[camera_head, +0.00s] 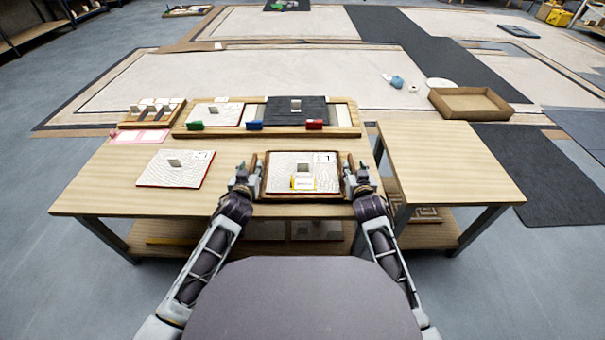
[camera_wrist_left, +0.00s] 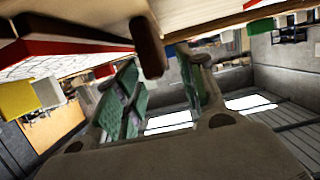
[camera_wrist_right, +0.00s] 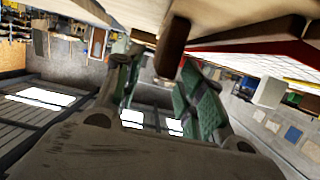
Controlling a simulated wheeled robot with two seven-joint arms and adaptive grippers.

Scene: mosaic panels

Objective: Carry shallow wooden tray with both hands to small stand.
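The shallow wooden tray (camera_head: 303,198) lies on the front edge of the wide table, holding a pale patterned panel (camera_head: 283,168) with a small block bearing a yellow-edged label (camera_head: 302,182). My left gripper (camera_head: 243,180) is at the tray's left end. In the left wrist view its fingers stand apart on either side of a brown handle (camera_wrist_left: 148,45), with gaps visible. My right gripper (camera_head: 360,180) is at the right end. In the right wrist view its fingers are also apart around a handle (camera_wrist_right: 172,48). The small stand (camera_head: 450,165) is to the right, its top bare.
The wide table (camera_head: 110,190) also bears another panel (camera_head: 175,168), a long wooden tray with panels (camera_head: 350,131) behind, a small block rack (camera_head: 128,121) and a pink sheet (camera_head: 140,136). An empty shallow box (camera_head: 440,104) lies behind the stand. A narrow gap separates table and stand.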

